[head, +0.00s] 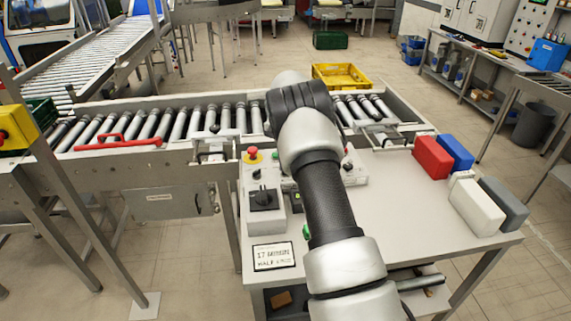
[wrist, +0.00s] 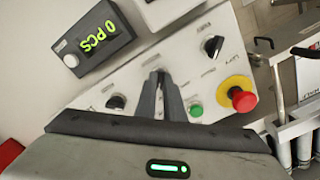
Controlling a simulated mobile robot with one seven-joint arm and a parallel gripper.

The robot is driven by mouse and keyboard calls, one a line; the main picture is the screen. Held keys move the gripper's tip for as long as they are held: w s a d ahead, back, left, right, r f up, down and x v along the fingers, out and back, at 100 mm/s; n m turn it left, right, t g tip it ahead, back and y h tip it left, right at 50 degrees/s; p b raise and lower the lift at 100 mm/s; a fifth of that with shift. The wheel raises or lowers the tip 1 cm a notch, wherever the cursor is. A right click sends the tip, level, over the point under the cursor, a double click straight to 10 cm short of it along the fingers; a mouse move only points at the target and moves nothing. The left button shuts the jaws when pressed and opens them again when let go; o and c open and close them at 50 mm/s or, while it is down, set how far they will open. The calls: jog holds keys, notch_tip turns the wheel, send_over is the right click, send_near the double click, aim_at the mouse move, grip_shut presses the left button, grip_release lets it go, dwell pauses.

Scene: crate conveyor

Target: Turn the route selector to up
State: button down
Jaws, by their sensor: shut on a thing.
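In the wrist view my gripper (wrist: 158,78) is over a pale sloped control panel (wrist: 225,75), its two dark fingers closed together. The fingers are shut on a small knob at the panel's middle, which appears to be the route selector. The knob is almost wholly hidden by the fingers, so I cannot read its direction. A black knob (wrist: 116,102) is left of the fingers and another black knob (wrist: 213,46) is at upper right. A green button (wrist: 195,109) is just right of the fingers. In the head view my arm hides the gripper.
A red emergency stop (wrist: 241,96) is right of the fingers. A roller conveyor (head: 185,122) runs behind the bench (head: 400,205), with a yellow crate (head: 340,76) beyond. Red (head: 432,157) and white (head: 477,207) blocks stand at right.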

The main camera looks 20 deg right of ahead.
jog(key=shift+r+m, duration=0.1)
jog(key=shift+m, duration=0.4)
jog(key=c, duration=1.9)
grip_release()
jog(key=shift+o, duration=0.2)
notch_tip(320, 180, up, 17)
jog(key=shift+r+p, duration=0.2)
jog(key=shift+p, duration=0.2)
